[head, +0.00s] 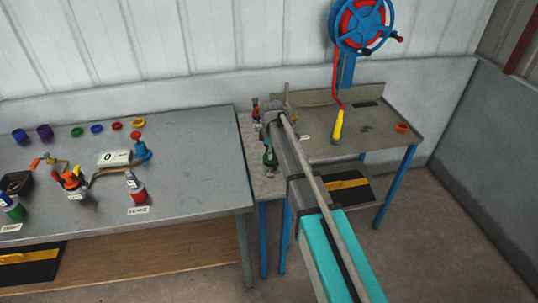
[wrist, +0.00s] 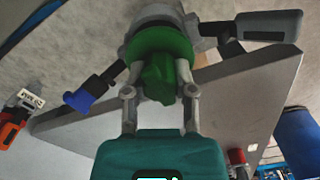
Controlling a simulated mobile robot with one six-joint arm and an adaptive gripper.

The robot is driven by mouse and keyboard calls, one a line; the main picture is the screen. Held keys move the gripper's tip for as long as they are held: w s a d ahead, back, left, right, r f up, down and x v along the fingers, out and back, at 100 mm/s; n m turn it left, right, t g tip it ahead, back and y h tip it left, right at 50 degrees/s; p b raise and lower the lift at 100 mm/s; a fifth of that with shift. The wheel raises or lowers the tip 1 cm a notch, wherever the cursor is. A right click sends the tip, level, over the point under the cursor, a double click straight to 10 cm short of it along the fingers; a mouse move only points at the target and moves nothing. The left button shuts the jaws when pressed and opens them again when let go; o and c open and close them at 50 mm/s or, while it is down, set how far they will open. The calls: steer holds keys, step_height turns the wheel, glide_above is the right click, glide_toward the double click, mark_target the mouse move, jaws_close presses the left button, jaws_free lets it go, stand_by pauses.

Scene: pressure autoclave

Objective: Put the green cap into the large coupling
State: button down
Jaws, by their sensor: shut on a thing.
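In the wrist view my gripper (wrist: 160,88) is shut on the green cap (wrist: 156,72), with one finger on each side of its knob. The cap's wide round flange lies against or just in front of a grey metal coupling (wrist: 155,14). The flange hides the coupling's mouth, so I cannot tell how far in the cap sits. A dark lever with a grey grip (wrist: 268,26) stands out to the right, and a black lever with a blue tip (wrist: 78,100) to the left. In the head view my arm hides the fingers, and a small dark green item (head: 270,157) shows beside it.
The left table (head: 190,150) holds several coloured rings and cups, a valve assembly (head: 72,178) and a red fitting (head: 137,190). A blue and red hose reel (head: 361,22) hangs above.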

steer(key=shift+f, duration=0.25)
steer(key=shift+c, duration=2.2)
jaws_free()
step_height(320, 180, up, 12)
steer(key=p, duration=1.2)
steer(key=shift+r, duration=0.25)
